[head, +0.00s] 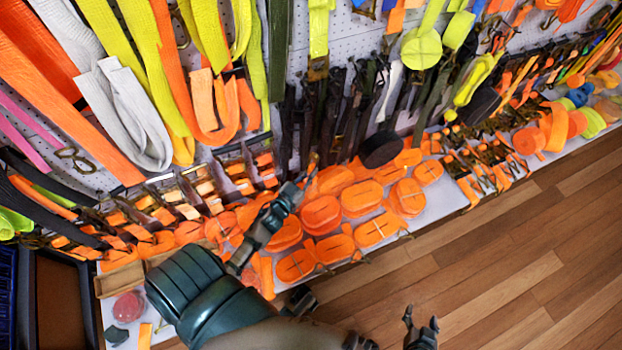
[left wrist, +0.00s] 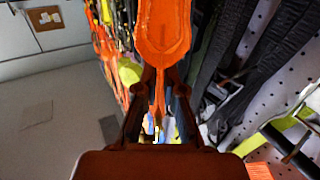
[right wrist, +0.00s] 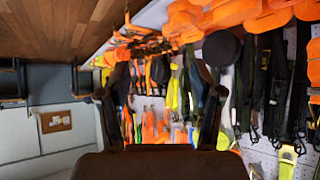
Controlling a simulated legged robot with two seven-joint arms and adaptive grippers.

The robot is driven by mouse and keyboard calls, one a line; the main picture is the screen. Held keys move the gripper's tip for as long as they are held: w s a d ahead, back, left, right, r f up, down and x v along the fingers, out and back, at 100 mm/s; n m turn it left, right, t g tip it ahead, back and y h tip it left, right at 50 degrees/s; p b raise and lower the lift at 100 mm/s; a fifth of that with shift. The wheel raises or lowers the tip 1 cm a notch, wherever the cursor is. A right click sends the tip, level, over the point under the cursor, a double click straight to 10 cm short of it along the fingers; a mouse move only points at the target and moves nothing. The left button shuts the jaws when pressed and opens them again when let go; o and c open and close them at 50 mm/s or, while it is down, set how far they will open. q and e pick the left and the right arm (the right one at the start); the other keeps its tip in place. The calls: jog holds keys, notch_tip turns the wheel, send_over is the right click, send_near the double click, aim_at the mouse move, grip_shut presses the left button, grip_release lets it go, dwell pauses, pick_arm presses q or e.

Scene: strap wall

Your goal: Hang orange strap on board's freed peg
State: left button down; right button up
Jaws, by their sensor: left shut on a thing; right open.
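In the left wrist view an orange strap bundle (left wrist: 163,30) sits upright between the tips of my left gripper (left wrist: 158,85), which is shut on it. In the head view my left gripper (head: 293,198) is over the shelf of orange coils, close to the wall; which orange piece there is the held one, I cannot tell. The perforated white board (head: 308,35) carries many hanging straps. In the left wrist view a bare peg or bracket (left wrist: 287,143) sticks out from the board at right. My right gripper (right wrist: 163,95) is open and empty; the head view shows it low (head: 420,325), over the floor.
Orange coils (head: 321,215) crowd the white shelf below the board. Yellow, white and dark straps hang close above it. A dark round thing (head: 380,150) stands at the shelf's back. The wooden floor (head: 520,260) at right is clear.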

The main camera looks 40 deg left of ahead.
pick_arm(q)
jog(key=f, duration=0.2)
jog(key=f+b, duration=0.1)
jog(key=shift+s+a, duration=0.25)
jog(key=shift+a, duration=0.05)
jog(key=shift+a+f, duration=0.1)
jog(key=shift+a, duration=0.05)
jog(key=w+a+f+b, duration=0.2)
jog(key=w+a+b, duration=0.2)
jog(key=a, duration=0.5)
jog(key=shift+w+a+b, duration=0.2)
jog(key=shift+a+b, duration=0.05)
jog(key=shift+b, duration=0.05)
pick_arm(e)
jog(key=w+a+r+t+y, duration=0.1)
jog(key=w+r+t, duration=0.1)
jog(key=r+t, duration=0.2)
jog(key=w+a+r+t+y, duration=0.1)
jog(key=r+t, duration=0.4)
jog(key=r, duration=0.5)
jog(key=shift+w+a+t+y, duration=0.3)
jog(key=shift+w+a+y, duration=0.15)
jog(key=shift+w, duration=0.4)
